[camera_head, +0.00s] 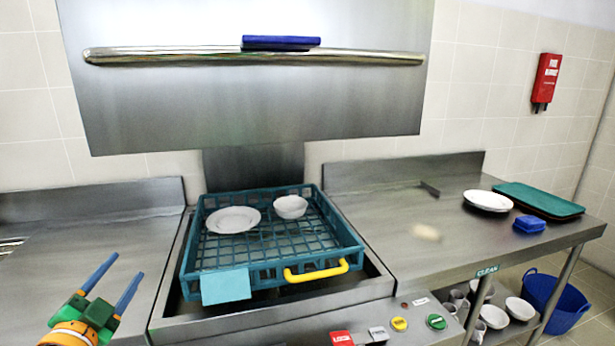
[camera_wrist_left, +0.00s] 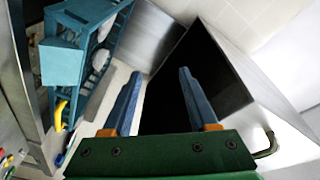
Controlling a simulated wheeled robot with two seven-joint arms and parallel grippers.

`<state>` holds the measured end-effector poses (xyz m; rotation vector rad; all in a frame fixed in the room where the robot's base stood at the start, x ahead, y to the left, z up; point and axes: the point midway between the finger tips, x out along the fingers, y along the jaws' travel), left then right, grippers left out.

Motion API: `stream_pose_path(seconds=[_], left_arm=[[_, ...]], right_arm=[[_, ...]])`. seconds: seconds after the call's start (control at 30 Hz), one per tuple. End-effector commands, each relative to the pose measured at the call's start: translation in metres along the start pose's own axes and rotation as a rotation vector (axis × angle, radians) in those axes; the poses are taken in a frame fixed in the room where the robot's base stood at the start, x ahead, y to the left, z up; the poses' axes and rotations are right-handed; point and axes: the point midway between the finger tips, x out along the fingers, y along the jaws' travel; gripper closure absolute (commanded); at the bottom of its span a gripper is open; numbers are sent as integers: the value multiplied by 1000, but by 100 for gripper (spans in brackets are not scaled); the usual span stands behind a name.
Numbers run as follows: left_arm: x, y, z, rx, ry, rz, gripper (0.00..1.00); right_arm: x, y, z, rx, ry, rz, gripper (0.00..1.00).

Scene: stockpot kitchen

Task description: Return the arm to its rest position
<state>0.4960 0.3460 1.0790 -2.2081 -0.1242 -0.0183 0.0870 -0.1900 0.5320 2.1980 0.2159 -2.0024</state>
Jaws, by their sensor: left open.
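My left gripper (camera_head: 112,279) is at the lower left of the head view, in front of the left steel counter. Its two blue fingers are apart and nothing is between them. In the left wrist view the same gripper (camera_wrist_left: 160,92) is open and empty. My right gripper is not in view.
A teal dish rack (camera_head: 345,253) with a yellow handle (camera_head: 316,271) holds a white plate (camera_head: 233,220) and a white bowl (camera_head: 291,207). A steel hood (camera_head: 240,100) hangs above.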

Motion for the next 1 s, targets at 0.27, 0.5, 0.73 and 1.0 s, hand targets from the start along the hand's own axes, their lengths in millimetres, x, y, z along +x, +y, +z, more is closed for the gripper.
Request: stream_pose_path(seconds=[0.27, 0.5, 0.73, 1.0], left_arm=[[-125, 200, 66, -369, -596, 370, 40], [-228, 273, 55, -523, -912, 614, 40], [-297, 314, 39, -608, -1114, 792, 40], [-303, 387, 93, -584, -1156, 822, 40]], right_arm=[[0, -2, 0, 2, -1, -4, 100], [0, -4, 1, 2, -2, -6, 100], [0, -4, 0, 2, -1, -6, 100], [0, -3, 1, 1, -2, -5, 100]])
